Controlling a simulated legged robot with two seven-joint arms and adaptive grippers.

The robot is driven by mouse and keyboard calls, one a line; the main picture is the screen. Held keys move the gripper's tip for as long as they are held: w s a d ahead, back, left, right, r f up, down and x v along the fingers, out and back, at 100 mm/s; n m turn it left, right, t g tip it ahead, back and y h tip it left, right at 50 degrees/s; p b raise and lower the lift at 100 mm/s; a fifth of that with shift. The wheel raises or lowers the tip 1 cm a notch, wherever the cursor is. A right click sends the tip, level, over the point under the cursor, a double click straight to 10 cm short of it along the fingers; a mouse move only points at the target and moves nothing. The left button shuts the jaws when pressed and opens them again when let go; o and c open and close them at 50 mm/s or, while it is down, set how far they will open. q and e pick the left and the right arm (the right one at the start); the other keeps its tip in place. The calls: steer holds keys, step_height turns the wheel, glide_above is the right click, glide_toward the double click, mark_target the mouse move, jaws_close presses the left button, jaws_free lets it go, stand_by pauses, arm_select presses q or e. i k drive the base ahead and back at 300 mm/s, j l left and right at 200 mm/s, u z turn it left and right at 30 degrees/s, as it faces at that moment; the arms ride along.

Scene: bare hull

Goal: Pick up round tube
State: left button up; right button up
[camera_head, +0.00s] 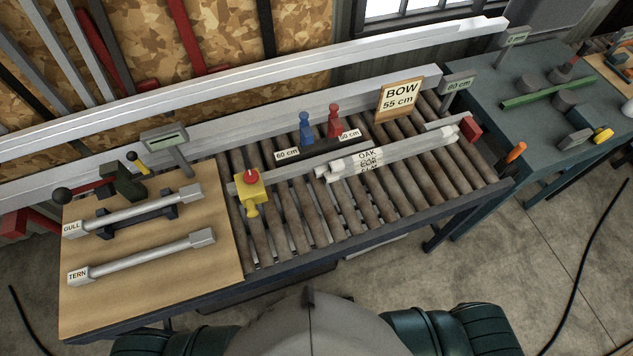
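Two light grey tubes lie on the wooden board at left. The tube tagged GULL (135,214) rests on a dark cradle (140,218); the tube tagged TERN (142,256) lies nearer me. Both have round-looking shafts and a block at the right end. More pale tubes (420,148) lie side by side on the roller conveyor, with tags reading OAK and two partly hidden words. Their cross-sections are too small to tell for sure. Neither of my grippers is in view.
The roller conveyor (320,219) has free rollers in front. A yellow block with a red button (250,186), blue (305,130) and red (335,122) clamps and a BOW 55 cm sign (399,98) stand on it. A cluttered dark table (550,130) is at right.

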mark_target(195, 192)
steer(key=u, duration=1.65)
steer(key=k+j+z, duration=0.4)
steer(key=i+l, duration=0.3)
steer(key=i, duration=0.2)
